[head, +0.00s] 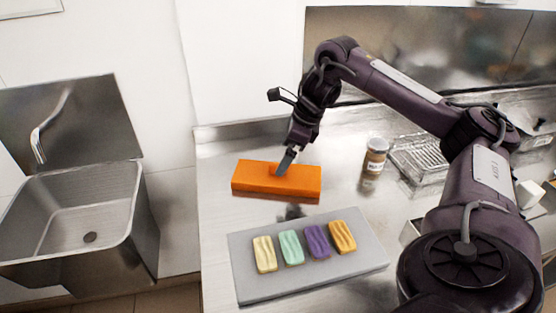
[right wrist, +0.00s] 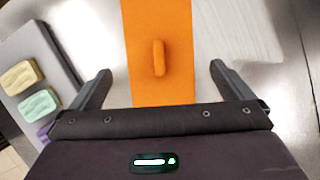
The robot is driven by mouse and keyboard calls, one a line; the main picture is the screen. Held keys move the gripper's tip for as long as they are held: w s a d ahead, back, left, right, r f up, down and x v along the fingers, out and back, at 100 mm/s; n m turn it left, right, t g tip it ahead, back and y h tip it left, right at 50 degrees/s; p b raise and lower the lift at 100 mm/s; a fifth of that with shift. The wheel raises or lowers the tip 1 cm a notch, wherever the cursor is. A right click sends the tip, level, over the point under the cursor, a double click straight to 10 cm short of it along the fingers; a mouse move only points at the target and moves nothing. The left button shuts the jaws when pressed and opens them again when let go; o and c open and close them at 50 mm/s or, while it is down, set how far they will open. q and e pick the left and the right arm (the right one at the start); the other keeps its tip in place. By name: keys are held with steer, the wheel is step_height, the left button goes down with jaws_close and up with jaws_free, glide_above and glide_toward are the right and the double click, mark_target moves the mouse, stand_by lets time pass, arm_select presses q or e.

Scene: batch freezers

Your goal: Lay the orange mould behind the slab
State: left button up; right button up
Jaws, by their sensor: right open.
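The orange mould (head: 250,180) is a long flat-sided block with a small raised grip on top. In the head view it lies on the steel counter just behind the grey slab (head: 270,285), with a strip of counter between them. My right gripper (head: 285,165) is pointed down at the middle of the mould. In the right wrist view my right gripper (right wrist: 162,82) is open, its fingers apart on either side of the mould (right wrist: 160,85) and its grip (right wrist: 158,57), with nothing clamped. The slab (right wrist: 55,45) shows at the left there. My left gripper is out of view.
Several pastel ice bars, one yellow (head: 265,254), lie on the slab. A brown jar (head: 375,158) and a wire rack (head: 420,158) stand to the right. A sink (head: 75,225) is at the left. Bare counter (head: 222,150) surrounds the mould's left end.

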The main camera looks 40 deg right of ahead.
arm_select(q)
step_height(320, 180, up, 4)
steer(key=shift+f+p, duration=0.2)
steer(key=shift+p, duration=1)
arm_select(e)
steer(key=v, duration=0.4)
steer(key=shift+s+r, duration=0.1)
steer(key=shift+r, duration=0.2)
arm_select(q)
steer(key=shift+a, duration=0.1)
arm_select(e)
steer(key=shift+f, duration=0.1)
